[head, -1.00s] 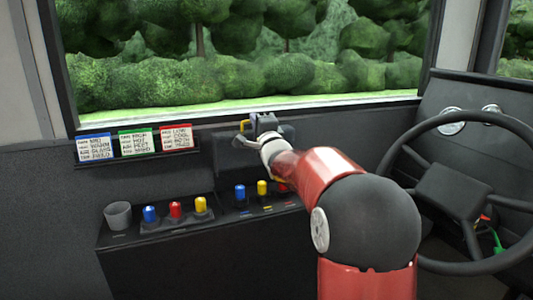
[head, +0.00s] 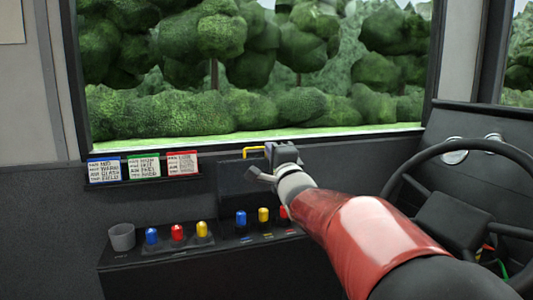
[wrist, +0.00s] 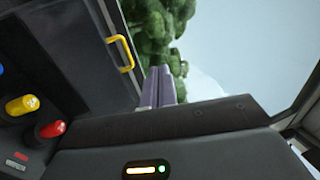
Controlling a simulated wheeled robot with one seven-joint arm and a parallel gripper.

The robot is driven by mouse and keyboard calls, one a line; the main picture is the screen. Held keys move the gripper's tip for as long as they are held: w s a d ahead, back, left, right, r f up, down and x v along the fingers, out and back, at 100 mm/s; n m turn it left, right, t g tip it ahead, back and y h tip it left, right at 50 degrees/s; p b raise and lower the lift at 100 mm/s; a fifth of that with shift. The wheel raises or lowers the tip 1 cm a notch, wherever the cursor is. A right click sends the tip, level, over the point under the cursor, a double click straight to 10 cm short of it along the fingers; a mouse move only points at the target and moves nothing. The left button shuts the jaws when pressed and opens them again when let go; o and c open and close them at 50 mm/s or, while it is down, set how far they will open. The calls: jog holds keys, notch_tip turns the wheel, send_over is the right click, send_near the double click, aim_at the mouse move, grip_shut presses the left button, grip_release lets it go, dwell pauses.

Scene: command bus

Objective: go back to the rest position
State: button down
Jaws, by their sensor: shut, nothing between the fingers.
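My gripper (head: 270,153) is at the end of my red arm, raised in front of the dark panel (head: 235,196) below the window. In the wrist view its two grey-purple fingers (wrist: 158,75) lie side by side, shut and empty. They point up toward the window and trees. A yellow handle (head: 253,149) stands at the top of the panel, close to the gripper in the head view. In the wrist view the handle (wrist: 122,52) is to the left of the fingers, with a visible gap.
The console carries a grey cup (head: 121,237) and several coloured knobs, including a blue one (head: 241,218) and a yellow one (head: 263,215). My arm partly covers the red knob there. Three cards (head: 143,166) stand on the left ledge. A steering wheel (head: 400,175) is at the right.

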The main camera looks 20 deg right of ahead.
jog(key=s+a+f+n+g, duration=0.2)
jog(key=s+f+n+g, duration=0.3)
jog(key=s+f, duration=0.3)
jog(key=s+a+f+n+g, duration=0.2)
jog(key=s+f+n+g, duration=0.3)
jog(key=s+f, duration=0.4)
jog(key=s+a+f+n+g, duration=0.2)
jog(key=s+f+n+g, duration=0.3)
jog(key=s, duration=1.4)
notch_tip(320, 180, down, 4)
jog(key=n, duration=0.2)
jog(key=shift+n+h, duration=0.3)
jog(key=shift+h, duration=0.1)
